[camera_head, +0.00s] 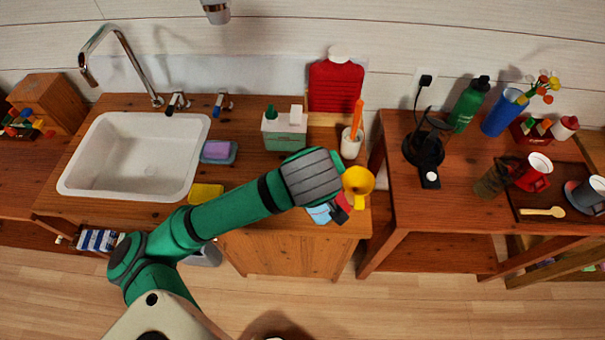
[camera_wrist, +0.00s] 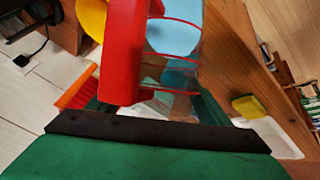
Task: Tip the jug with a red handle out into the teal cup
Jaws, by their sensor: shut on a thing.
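My gripper (camera_wrist: 152,104) is shut on the red handle (camera_wrist: 121,50) of a clear jug (camera_wrist: 172,60) with thin red rings. In the head view the red handle (camera_head: 344,202) shows just below my wrist, near the front right of the wooden counter; the jug's body and my fingers are mostly hidden there. A light blue surface (camera_head: 318,214) shows beside it at the counter's front edge, and pale blue shows behind or through the jug in the wrist view. I cannot tell whether this is the teal cup or contents of the jug.
A yellow funnel (camera_head: 358,183) is close to the right of the jug. A white holder (camera_head: 351,143) with an orange tool stands behind it. A sink (camera_head: 135,155) and yellow sponge (camera_head: 206,193) lie left. A side table (camera_head: 400,205) holds bottles and mugs.

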